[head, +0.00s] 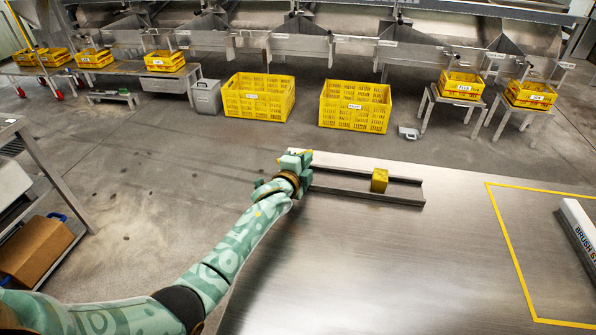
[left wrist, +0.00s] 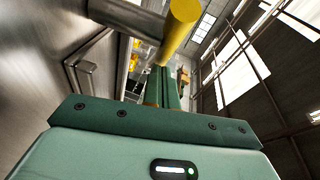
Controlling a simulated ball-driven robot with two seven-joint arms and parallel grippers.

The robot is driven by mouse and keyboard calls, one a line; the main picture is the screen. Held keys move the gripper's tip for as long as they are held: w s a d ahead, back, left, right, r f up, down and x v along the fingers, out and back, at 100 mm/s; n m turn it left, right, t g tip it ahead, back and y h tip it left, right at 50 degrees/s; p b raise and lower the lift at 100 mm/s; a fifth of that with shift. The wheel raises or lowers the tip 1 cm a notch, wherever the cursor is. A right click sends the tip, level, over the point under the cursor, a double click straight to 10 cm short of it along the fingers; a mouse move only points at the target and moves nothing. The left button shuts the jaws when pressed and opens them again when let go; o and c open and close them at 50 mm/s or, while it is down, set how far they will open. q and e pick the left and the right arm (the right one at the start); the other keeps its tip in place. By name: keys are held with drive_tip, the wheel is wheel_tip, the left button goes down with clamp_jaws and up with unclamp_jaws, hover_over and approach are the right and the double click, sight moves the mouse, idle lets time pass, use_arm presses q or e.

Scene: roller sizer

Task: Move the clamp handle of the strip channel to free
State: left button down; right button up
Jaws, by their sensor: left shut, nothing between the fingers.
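The strip channel (head: 345,185) is a long metal trough on the steel table, with a yellow block (head: 379,180) sitting in it. My left gripper (head: 303,157) is at the channel's left end in the head view and covers part of it. In the left wrist view its fingers (left wrist: 163,82) are together, with nothing between them. A yellow cylindrical grip on a metal bar (left wrist: 182,20), which looks like the clamp handle, shows just beyond the fingers there. I cannot tell whether they touch. In the head view the handle is not distinguishable behind the gripper.
Large yellow crates (head: 258,98) (head: 355,105) stand on the floor beyond. A cardboard box (head: 35,252) is on a shelf at left.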

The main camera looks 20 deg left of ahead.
use_arm(q)
drive_tip(key=shift+w+f+n+y, duration=0.2)
drive_tip(key=shift+n+y, duration=0.1)
drive_tip(key=shift+w+n+y, duration=0.15)
drive_tip(key=shift+n+y, duration=0.15)
drive_tip(key=shift+y, duration=0.1)
drive_tip(key=shift+w+a+y+b, duration=0.1)
drive_tip(key=shift+y+b, duration=0.3)
drive_tip(key=shift+y, duration=0.1)
drive_tip(key=shift+w, duration=0.15)
drive_tip(key=shift+w+a+r, duration=0.1)
drive_tip(key=shift+w+a, duration=0.1)
drive_tip(key=shift+w, duration=0.05)
use_arm(e)
drive_tip(key=shift+s+a+f, duration=0.2)
drive_tip(key=shift+a+f, duration=0.1)
drive_tip(key=shift+f, duration=0.3)
use_arm(q)
drive_tip(key=shift+w, duration=0.15)
use_arm(e)
drive_tip(key=shift+d, duration=0.35)
